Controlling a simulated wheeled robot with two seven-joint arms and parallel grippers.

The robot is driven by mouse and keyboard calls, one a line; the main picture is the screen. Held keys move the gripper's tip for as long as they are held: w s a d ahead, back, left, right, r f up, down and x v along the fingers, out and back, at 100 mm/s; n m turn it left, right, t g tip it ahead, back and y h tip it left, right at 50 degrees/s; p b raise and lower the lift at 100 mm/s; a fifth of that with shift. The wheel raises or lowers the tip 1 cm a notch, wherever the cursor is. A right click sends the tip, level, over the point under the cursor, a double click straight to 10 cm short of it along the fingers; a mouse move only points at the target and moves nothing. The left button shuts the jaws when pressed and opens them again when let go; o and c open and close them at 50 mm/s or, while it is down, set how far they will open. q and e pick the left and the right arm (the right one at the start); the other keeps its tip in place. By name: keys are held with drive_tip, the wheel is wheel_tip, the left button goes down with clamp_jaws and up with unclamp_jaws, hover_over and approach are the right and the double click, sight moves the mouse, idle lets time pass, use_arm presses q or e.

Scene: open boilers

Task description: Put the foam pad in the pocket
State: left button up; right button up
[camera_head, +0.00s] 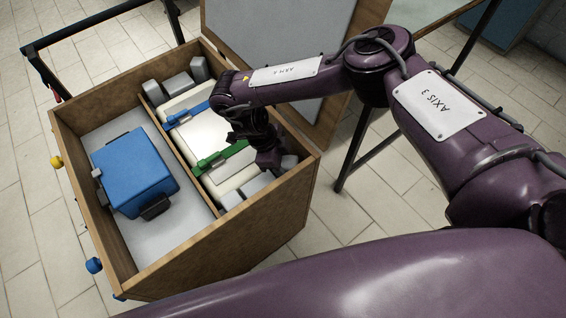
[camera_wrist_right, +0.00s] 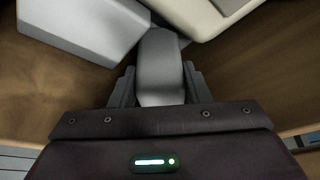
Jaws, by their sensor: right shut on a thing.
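My right gripper (camera_head: 268,157) reaches down into the near right corner of the wooden box (camera_head: 205,262). In the wrist view its two fingers (camera_wrist_right: 158,88) are shut on a grey foam pad (camera_wrist_right: 160,62). The pad lies close to a larger light grey block (camera_wrist_right: 82,26) and the corner of a cream case (camera_wrist_right: 192,14). More grey blocks (camera_head: 258,183) line the near end of the box's right compartment. The arm hides part of this corner, and I cannot tell which gap is the pocket. My left gripper is not in view.
A blue block (camera_head: 134,172) with dark handles stands in the left compartment. Cream cases with a blue strap and a green strap (camera_head: 223,160) fill the right one. Grey blocks (camera_head: 177,86) sit at its far end. The open lid (camera_head: 318,120) stands behind my forearm.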

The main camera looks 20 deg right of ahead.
drive_tip(key=shift+f, duration=0.1)
drive_tip(key=o, duration=1)
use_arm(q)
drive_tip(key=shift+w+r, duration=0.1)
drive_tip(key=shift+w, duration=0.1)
use_arm(e)
drive_tip(key=shift+o, duration=0.2)
drive_tip(key=shift+r, duration=0.2)
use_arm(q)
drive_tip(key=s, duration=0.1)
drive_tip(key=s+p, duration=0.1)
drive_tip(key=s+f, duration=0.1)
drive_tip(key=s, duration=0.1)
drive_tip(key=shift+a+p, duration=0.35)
use_arm(e)
drive_tip(key=v, duration=1.2)
